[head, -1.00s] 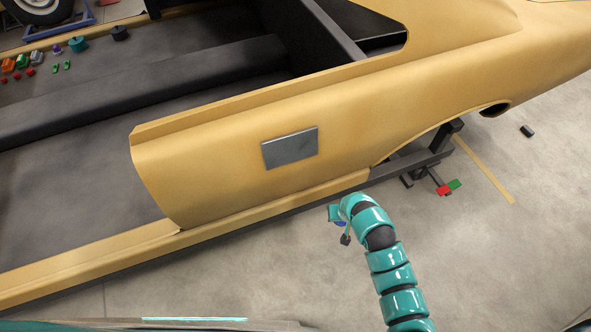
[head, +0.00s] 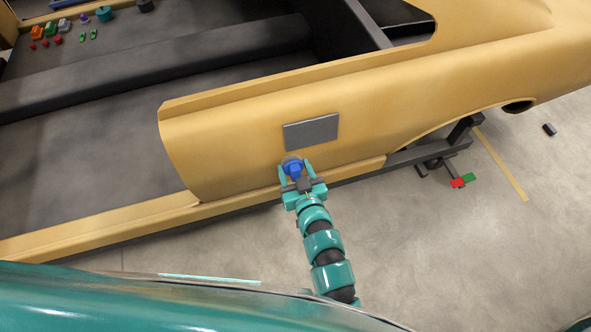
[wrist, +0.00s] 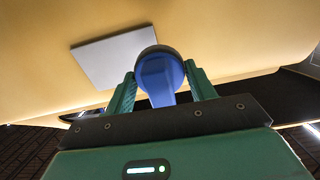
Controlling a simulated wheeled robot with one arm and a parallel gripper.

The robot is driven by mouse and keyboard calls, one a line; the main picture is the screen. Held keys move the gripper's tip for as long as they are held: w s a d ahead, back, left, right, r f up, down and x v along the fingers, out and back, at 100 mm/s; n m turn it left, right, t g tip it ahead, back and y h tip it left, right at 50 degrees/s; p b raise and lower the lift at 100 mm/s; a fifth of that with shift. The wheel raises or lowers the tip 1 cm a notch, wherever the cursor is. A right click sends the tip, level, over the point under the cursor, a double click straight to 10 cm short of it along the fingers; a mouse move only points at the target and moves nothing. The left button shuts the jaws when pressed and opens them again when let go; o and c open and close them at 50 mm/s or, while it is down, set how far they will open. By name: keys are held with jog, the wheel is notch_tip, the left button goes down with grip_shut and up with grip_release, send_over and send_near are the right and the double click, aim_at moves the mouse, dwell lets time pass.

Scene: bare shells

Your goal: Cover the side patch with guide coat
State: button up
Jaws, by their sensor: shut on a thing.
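The side patch (head: 311,132) is a flat grey rectangle on the yellow car side panel (head: 225,150). It looks evenly grey in the head view, and paler in the wrist view (wrist: 105,56). My gripper (head: 296,170) is shut on a blue tool with a round grey pad (wrist: 160,75), held between its green fingers. In the head view the blue tool (head: 293,168) is just below the patch's lower left edge. In the wrist view the pad overlaps the patch's right edge. I cannot tell whether the pad touches the panel.
Small coloured items, including a teal pot (head: 104,13), stand on the dark car floor at upper left. The concrete floor (head: 430,260) is mostly clear.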

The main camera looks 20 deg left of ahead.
aim_at(324, 134)
jog(key=shift+x, duration=2.6)
jog(key=shift+w, duration=0.25)
jog(key=shift+b+x, duration=0.7)
jog(key=shift+x, duration=0.2)
jog(key=shift+w+d+f+b, duration=0.1)
jog(key=shift+w+d+b, duration=0.45)
jog(key=shift+d+b, duration=0.3)
jog(key=shift+w+d+f+b, duration=0.1)
jog(key=shift+w+d+b, duration=0.4)
jog(key=shift+d+b, duration=0.3)
jog(key=shift+w+d+r+b, duration=0.1)
jog(key=shift+w+d+b, duration=0.3)
jog(key=shift+d, duration=0.15)
jog(key=shift+w+d+r+b, duration=0.1)
jog(key=shift+w+d+b, duration=0.25)
jog(key=shift+d, duration=0.25)
jog(key=shift+w+d+b, duration=0.5)
jog(key=shift+d+b, duration=0.05)
jog(key=shift+d, duration=0.15)
jog(key=shift+w+d+b, duration=0.5)
jog(key=shift+d+b, duration=0.05)
jog(key=shift+d, duration=0.2)
